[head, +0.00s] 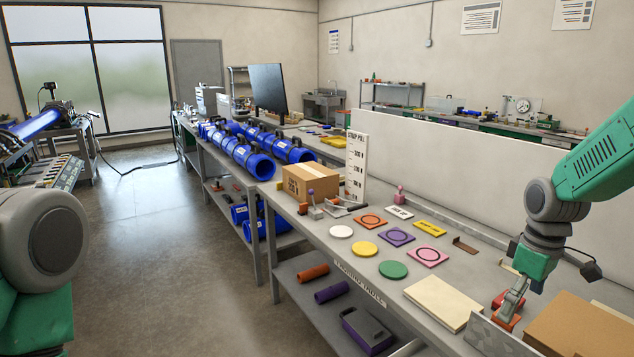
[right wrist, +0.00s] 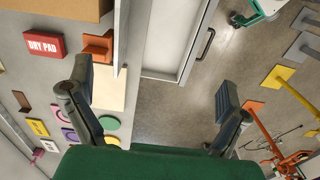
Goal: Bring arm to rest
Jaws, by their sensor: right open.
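My right arm comes in from the right in the head view, bent down over the near right part of the training table (head: 330,262). My right gripper (head: 513,302) is low there, close to an orange bracket and a red pad. In the right wrist view the right gripper (right wrist: 155,92) is open, with its fingers wide apart and nothing between them. One finger is in front of the table top near the orange bracket (right wrist: 97,46); the other is in front of the floor. A rounded part of my left arm shows at the left edge; its gripper is out of view.
A cardboard box (head: 585,328) stands close right of the right gripper. A pale board (head: 443,302), coloured discs and square plates lie left of it. A red dry pad (right wrist: 43,46) shows in the wrist view. Blue pipes (head: 250,160) lie farther back. The floor aisle at left is clear.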

